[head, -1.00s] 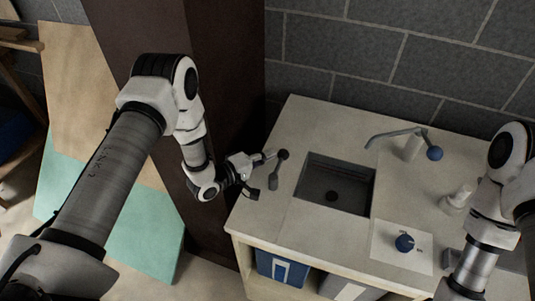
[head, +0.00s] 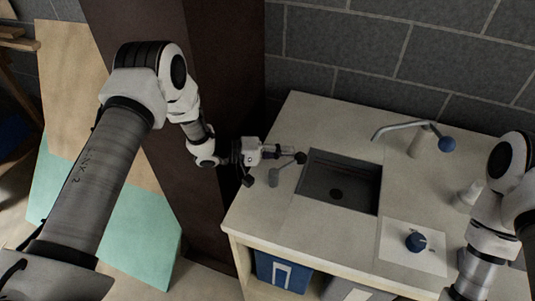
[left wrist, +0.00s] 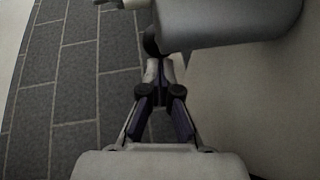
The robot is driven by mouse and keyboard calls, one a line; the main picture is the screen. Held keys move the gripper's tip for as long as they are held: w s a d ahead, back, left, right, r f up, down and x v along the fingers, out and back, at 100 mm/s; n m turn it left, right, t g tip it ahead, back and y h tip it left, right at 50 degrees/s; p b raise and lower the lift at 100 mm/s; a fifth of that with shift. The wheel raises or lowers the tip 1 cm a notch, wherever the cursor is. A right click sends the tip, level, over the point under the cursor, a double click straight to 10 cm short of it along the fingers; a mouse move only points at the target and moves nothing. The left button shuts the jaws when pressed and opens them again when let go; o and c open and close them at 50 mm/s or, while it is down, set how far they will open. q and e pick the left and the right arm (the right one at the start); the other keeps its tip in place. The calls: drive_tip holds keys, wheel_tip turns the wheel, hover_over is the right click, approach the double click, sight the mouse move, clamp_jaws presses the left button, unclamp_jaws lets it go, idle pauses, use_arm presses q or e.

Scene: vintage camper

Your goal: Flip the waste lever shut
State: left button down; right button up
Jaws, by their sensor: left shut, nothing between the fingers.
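The waste lever has a dark round knob (head: 300,157) close to the left edge of the sink, and a grey lower part (head: 273,178) on the counter to the knob's left. My left gripper (head: 289,151) is shut and empty, reaching in from the left above the counter. Its fingertips are at the knob and seem to touch it; they partly hide the lever's stem. In the left wrist view the shut fingers (left wrist: 164,72) point at a dark rounded shape (left wrist: 152,43), which looks like the knob. My right gripper is out of view; only its arm shows at the right.
The sink basin (head: 341,168) is just right of the lever. A tap (head: 420,140) with a blue knob and a panel (head: 396,253) with a blue dial (head: 415,242) lie farther right. A dark column (head: 215,70) stands left of the counter, close to my left arm.

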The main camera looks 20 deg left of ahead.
sight(300, 161)
use_arm(q)
drive_tip(key=shift+s+d, duration=0.1)
drive_tip(key=shift+d, duration=0.3)
drive_tip(key=shift+d+m+g+b, duration=0.3)
drive_tip(key=shift+g+b, duration=0.05)
drive_tip(key=shift+g, duration=0.05)
drive_tip(key=d+m+g+b, duration=0.1)
drive_tip(key=g, duration=0.1)
drive_tip(key=s+d+m+g+h+b, duration=0.1)
drive_tip(key=m+g, duration=0.1)
drive_tip(key=shift+f, duration=0.15)
drive_tip(key=shift+s+d+m+g+h, duration=0.15)
drive_tip(key=shift+m+g+h, duration=0.15)
drive_tip(key=shift+g, duration=0.2)
drive_tip(key=shift+s+d+r, duration=0.2)
drive_tip(key=shift+s+d, duration=0.1)
drive_tip(key=shift+d, duration=0.05)
wheel_tip(300, 161, up, 10)
